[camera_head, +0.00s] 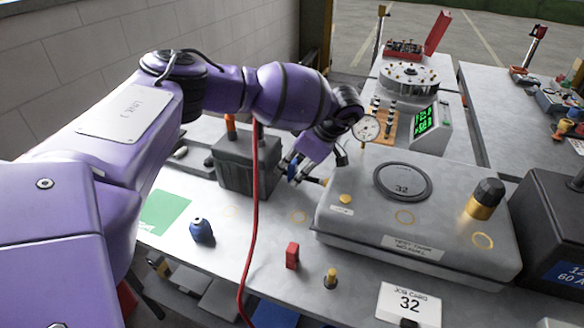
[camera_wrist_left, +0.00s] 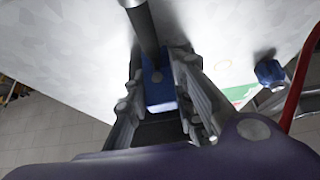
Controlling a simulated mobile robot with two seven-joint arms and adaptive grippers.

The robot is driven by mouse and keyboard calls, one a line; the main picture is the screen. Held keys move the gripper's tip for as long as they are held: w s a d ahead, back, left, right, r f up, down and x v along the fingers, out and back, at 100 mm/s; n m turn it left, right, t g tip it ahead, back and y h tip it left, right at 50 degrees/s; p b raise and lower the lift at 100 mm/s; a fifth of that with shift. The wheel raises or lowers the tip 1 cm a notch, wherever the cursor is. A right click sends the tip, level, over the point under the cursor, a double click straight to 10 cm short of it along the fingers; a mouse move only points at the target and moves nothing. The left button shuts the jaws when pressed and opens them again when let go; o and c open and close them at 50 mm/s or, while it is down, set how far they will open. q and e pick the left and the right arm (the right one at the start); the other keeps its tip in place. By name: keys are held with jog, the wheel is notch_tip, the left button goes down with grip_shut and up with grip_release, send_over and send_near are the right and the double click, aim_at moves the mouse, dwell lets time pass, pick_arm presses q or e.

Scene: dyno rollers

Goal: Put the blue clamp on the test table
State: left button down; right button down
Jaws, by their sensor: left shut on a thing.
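My left gripper (camera_head: 295,171) is shut on the blue clamp (camera_head: 292,172), of which only a small part shows between the fingers in the head view. In the left wrist view the blue clamp (camera_wrist_left: 160,92) sits between the fingers of the left gripper (camera_wrist_left: 160,75), with a dark bar extending away from it. The test table (camera_head: 340,222) is a grey slab with a printed label, to the right of the gripper. The gripper is beside its left edge, not over its middle. My right gripper is not in view.
A dark grey box (camera_head: 232,170) stands left of the gripper. A red cable (camera_head: 255,215) hangs in front. A dial gauge (camera_head: 366,128) stands behind the slab. A blue bottle-like part (camera_head: 201,231) stands at front left.

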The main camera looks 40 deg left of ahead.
pick_arm(q)
jog(key=c, duration=1.5)
grip_release()
jog(key=shift+r, duration=0.1)
